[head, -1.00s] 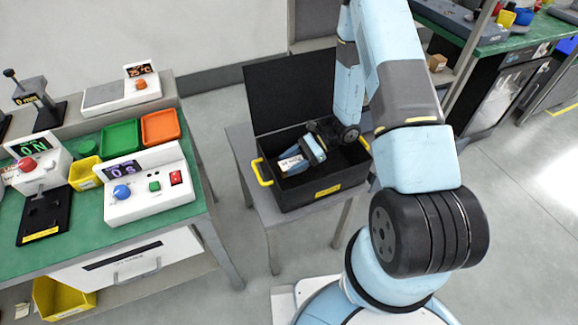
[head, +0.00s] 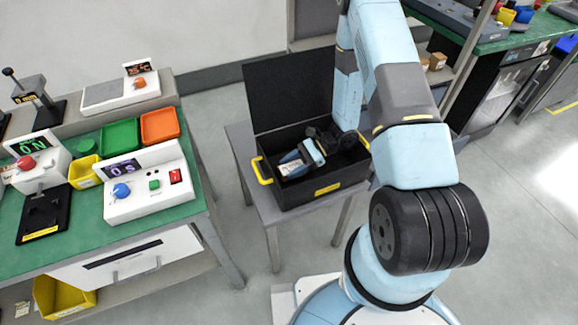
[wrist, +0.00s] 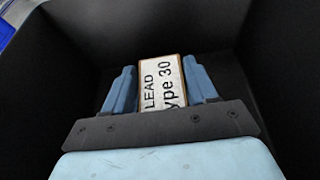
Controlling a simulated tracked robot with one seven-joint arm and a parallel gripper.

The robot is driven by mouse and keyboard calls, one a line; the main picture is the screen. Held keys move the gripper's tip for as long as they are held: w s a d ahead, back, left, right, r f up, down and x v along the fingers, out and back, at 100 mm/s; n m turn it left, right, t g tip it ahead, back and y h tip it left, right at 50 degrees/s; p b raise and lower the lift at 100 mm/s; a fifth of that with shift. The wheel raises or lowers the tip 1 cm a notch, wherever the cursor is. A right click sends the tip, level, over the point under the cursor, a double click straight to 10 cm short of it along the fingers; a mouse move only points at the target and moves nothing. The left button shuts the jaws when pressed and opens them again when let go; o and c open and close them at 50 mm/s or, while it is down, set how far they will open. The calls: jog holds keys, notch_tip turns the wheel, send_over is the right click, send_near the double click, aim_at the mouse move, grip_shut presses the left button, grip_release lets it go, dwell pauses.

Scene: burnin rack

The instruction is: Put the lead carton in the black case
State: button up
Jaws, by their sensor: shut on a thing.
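The black case (head: 325,188) stands open on a grey stand, its lid upright at the back and a yellow handle at each end. The lead carton (wrist: 165,84), brown with a white label reading "LEAD" and "ype 30", is between the blue fingers of my gripper (wrist: 164,84). My gripper is shut on it. In the head view the lead carton (head: 291,167) shows as a small pale patch inside the case, at its left part, below the rim. The dark case walls surround it in the wrist view. Whether the carton touches the case floor cannot be told.
A green-topped bench (head: 85,225) at left holds control boxes, a yellow bin (head: 84,172), a green bin (head: 120,136) and an orange bin (head: 160,126). A shelf with small cartons (head: 437,62) is behind at right. Floor between bench and stand is clear.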

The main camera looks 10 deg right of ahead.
jog(key=o, duration=1.1)
jog(key=shift+c, duration=0.2)
jog(key=shift+r, duration=0.1)
jog(key=shift+r, duration=0.15)
jog(key=v, duration=1.2)
notch_tip(320, 180, up, 13)
jog(key=n+h, duration=0.2)
jog(key=n, duration=0.2)
jog(key=s+d+r+n+t+h, duration=0.1)
jog(key=s+r+n+t+h, duration=0.2)
jog(key=s+r, duration=0.3)
jog(key=s+d+r+n+t+h, duration=0.1)
jog(key=s+r+n+t+h, duration=0.2)
jog(key=s+r, duration=0.4)
jog(key=s+d+r+n+t+h, duration=0.2)
jog(key=s+r, duration=0.5)
jog(key=r, duration=1.2)
jog(key=n+t+h, duration=0.1)
jog(key=n+h, duration=0.1)
jog(key=shift+r+n+h, duration=0.35)
jog(key=shift+n+h, duration=0.05)
